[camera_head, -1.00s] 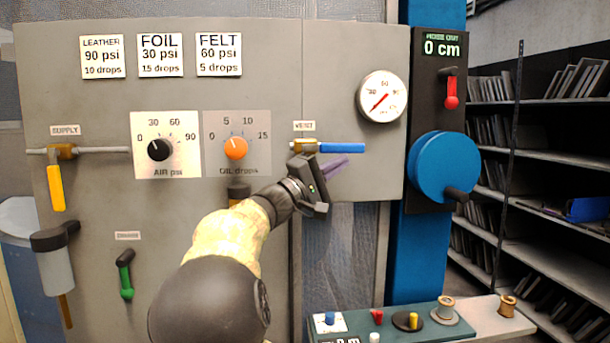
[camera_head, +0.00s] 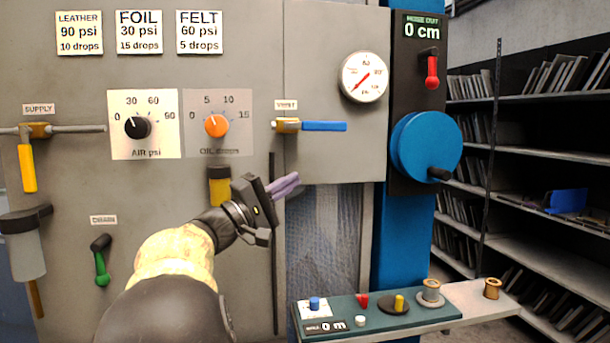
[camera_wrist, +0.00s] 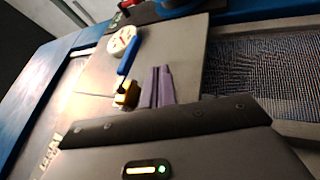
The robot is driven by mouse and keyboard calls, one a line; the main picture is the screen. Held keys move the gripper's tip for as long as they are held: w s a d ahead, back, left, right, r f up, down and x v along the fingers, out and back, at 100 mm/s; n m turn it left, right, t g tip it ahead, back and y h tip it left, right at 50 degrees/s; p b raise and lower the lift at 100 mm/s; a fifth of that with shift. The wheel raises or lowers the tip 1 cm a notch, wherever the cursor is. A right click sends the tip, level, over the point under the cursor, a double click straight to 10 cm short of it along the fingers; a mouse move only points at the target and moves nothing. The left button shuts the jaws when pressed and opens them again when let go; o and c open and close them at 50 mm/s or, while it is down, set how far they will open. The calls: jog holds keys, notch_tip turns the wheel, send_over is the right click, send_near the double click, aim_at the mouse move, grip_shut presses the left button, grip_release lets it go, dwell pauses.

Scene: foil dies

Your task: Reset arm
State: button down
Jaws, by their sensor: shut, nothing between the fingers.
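My gripper (camera_head: 283,185) is in front of the grey panel (camera_head: 330,100), below the blue-handled vent valve (camera_head: 322,126). Its purple fingers are shut with nothing between them, pointing right and slightly up. In the head view the fingers are apart from the valve handle, which lies horizontal. In the wrist view the purple fingers (camera_wrist: 156,88) point toward the panel, with the blue handle (camera_wrist: 128,55) and the gauge (camera_wrist: 122,40) beyond them.
A black air knob (camera_head: 138,127) and an orange oil knob (camera_head: 216,126) are on the panel. The yellow supply handle (camera_head: 27,168) and green drain handle (camera_head: 101,268) hang down. A blue handwheel (camera_head: 426,147) is at right. A green tray (camera_head: 385,318) with small parts is below.

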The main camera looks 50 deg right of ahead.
jog(key=shift+w+a+f, duration=0.15)
jog(key=shift+a+f, duration=0.1)
jog(key=shift+a, duration=0.25)
jog(key=w+a+f+n+t+y, duration=0.1)
jog(key=a+f+n+t+y, duration=0.2)
jog(key=f, duration=0.7)
jog(key=w+a+f+t+y, duration=0.15)
jog(key=a+f+y, duration=0.3)
jog(key=f, duration=0.55)
jog(key=a+f+n+t+y, duration=0.2)
jog(key=f+t+y, duration=0.15)
jog(key=f, duration=0.65)
jog(key=s+a+f+t+y, duration=0.1)
jog(key=s+a+f+y, duration=0.15)
jog(key=a+f, duration=0.45)
jog(key=s+a+f+y, duration=0.1)
jog(key=a+f+y, duration=0.25)
jog(key=a, duration=0.65)
jog(key=s+a+f+t+y, duration=0.15)
jog(key=a+f+y, duration=0.25)
jog(key=a, duration=0.5)
notch_tip(320, 180, up, 27)
jog(key=p, duration=2.7)
jog(key=shift+s+a+f+m+y, duration=0.2)
jog(key=shift+s+a+m+y, duration=0.1)
jog(key=shift+s+a+m, duration=0.1)
